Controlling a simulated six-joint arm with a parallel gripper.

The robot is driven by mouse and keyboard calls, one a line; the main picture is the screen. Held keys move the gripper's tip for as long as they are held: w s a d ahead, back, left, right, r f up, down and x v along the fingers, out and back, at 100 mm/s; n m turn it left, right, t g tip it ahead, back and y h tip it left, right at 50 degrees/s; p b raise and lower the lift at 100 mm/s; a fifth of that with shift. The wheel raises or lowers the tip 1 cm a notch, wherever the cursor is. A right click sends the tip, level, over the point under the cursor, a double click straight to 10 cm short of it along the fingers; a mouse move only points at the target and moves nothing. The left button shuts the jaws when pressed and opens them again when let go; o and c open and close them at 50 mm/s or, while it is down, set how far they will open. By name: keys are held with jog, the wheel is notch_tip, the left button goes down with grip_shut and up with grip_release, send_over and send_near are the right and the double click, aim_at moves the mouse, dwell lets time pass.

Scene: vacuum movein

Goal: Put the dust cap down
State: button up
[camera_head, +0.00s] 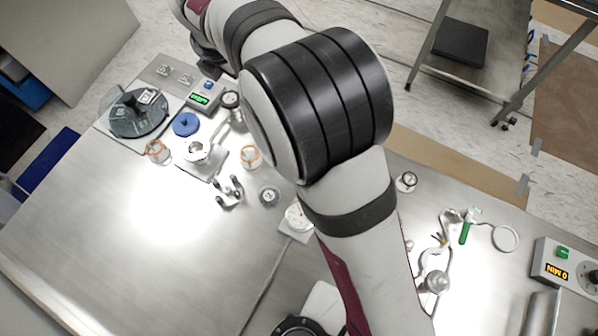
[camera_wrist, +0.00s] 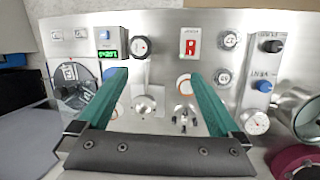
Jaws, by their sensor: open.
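The dust cap, which I take to be the blue round disc (camera_head: 186,124), lies on the steel table at the upper left in the head view, apart from the metal flange fitting (camera_head: 197,152). In the wrist view a little blue shows beside the left finger, mostly hidden by it. My gripper (camera_wrist: 157,75) has two teal fingers spread wide, with nothing held between them. It is above the table, with the flange fitting (camera_wrist: 145,104) below and between the fingers. In the head view my arm hides most of the gripper.
A round dark device (camera_head: 138,115) stands left of the disc, and a box with a green display (camera_head: 203,97) stands behind it. Clear rings with orange rims (camera_head: 251,157), a three-pronged clamp (camera_head: 229,192) and small gauges are nearby. The left front table is bare.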

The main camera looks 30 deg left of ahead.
jog(key=d+r+m+g+h, duration=0.1)
jog(key=d+r+m, duration=0.2)
jog(key=d+m, duration=0.75)
jog(key=d+r+m, duration=0.4)
jog(key=d+m, duration=0.3)
jog(key=d, duration=0.7)
jog(key=s+d+f+m+g, duration=0.1)
jog(key=s+d+m, duration=0.6)
jog(key=s+m, duration=0.2)
jog(key=s+d+f+m+g+y, duration=0.1)
jog(key=s+d+m, duration=0.6)
jog(key=m, duration=0.7)
jog(key=shift+s+d+f, duration=0.4)
jog(key=shift+s+f, duration=0.2)
jog(key=shift+s, duration=0.25)
